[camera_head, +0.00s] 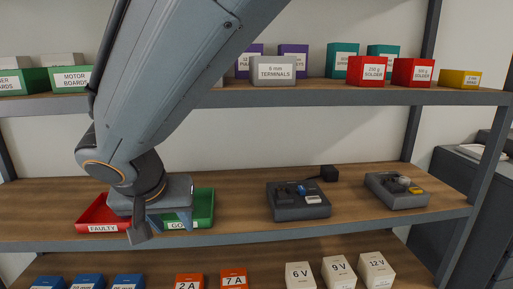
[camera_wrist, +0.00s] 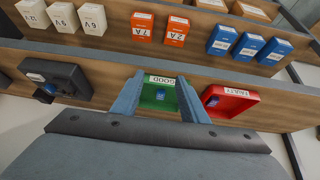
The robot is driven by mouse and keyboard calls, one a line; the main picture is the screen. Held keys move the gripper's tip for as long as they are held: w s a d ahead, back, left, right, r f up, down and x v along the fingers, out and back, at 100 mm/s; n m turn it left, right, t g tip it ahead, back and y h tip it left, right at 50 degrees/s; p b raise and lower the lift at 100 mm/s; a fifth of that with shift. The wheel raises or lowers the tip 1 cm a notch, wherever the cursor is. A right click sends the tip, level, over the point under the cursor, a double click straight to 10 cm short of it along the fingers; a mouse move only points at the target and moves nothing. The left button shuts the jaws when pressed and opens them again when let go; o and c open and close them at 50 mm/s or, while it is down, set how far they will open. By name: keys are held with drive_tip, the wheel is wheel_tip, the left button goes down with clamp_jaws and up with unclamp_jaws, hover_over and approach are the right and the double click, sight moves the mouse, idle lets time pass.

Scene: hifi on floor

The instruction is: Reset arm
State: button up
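My gripper (camera_head: 152,226) is in front of the middle shelf, before the two trays. In the wrist view my gripper (camera_wrist: 159,92) has its fingers spread apart with nothing held between them. The green GOOD tray (camera_head: 204,205) is partly hidden behind my gripper. The wrist view shows the green tray (camera_wrist: 150,104) between the fingers, with a small blue item (camera_wrist: 160,95) in it. The red FAULTY tray (camera_head: 100,212) is to its left; the wrist view shows the red tray (camera_wrist: 238,101) with a small blue item (camera_wrist: 212,102) inside.
A dark device (camera_head: 298,202) with a small blue part on top stands right of the trays. A second device (camera_head: 396,191) stands farther right, and a black adapter (camera_head: 329,173) behind. Labelled boxes fill the upper shelf (camera_head: 330,92) and lower shelf. Shelf space between trays and devices is clear.

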drive_tip(key=w+d+f+g+h, duration=0.15)
drive_tip(key=d+f, duration=0.25)
drive_tip(key=d, duration=0.6)
drive_tip(key=w+d+f+g, duration=0.1)
drive_tip(key=d+f+g, duration=0.15)
drive_tip(key=d, duration=0.75)
drive_tip(key=s+d+f, duration=0.3)
drive_tip(key=d, duration=0.5)
drive_tip(key=s+d+f+m+g+y, duration=0.1)
drive_tip(key=s+d+f, duration=0.2)
drive_tip(key=d, duration=0.5)
drive_tip(key=shift+s+d+f+g, duration=0.2)
drive_tip(key=shift+s+f+g, duration=0.1)
drive_tip(key=shift+s, duration=0.35)
